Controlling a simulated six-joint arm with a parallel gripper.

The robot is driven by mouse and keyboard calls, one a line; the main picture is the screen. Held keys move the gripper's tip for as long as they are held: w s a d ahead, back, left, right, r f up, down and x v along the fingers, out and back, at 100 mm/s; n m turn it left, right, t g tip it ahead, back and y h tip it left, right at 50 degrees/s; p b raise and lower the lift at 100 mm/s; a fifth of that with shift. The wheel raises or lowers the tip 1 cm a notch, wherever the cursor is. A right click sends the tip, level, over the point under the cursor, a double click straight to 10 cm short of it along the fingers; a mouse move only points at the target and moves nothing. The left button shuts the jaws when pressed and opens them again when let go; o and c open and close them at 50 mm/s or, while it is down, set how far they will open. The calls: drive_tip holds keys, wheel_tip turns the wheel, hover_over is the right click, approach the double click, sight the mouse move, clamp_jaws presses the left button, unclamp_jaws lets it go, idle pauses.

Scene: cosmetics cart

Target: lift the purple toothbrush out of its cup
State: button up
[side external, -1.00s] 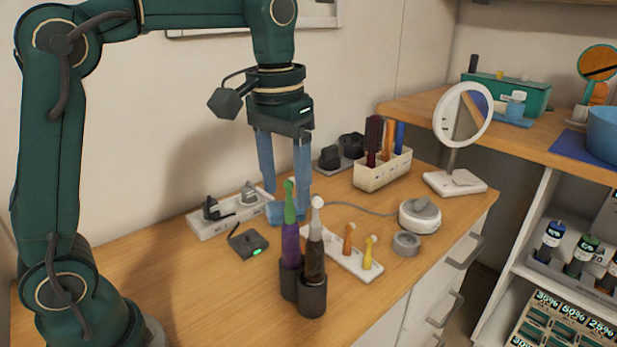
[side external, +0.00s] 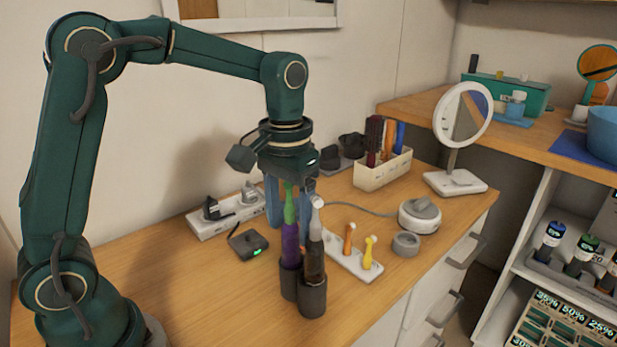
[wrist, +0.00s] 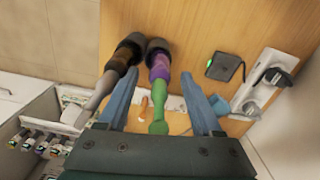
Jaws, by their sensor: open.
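The purple toothbrush (side external: 290,240) has a green upper part and stands upright in a dark cup (side external: 289,279). In the wrist view the toothbrush (wrist: 159,70) points up toward my palm, its base in the cup (wrist: 157,46). My gripper (side external: 289,216) is open and points down, low around the toothbrush's green top in the side view. In the wrist view the open blue fingers (wrist: 160,74) lie on either side of the toothbrush, with visible gaps. Whether they touch it cannot be told from the side.
A dark toothbrush with a pale head (side external: 315,250) stands in a joined or touching cup (side external: 312,298) close on the right. A white holder with orange and yellow brush heads (side external: 350,260) is just behind. A power strip (side external: 226,214) and black charger (side external: 248,243) lie to the left.

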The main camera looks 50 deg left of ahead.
clamp_jaws()
idle(1.3)
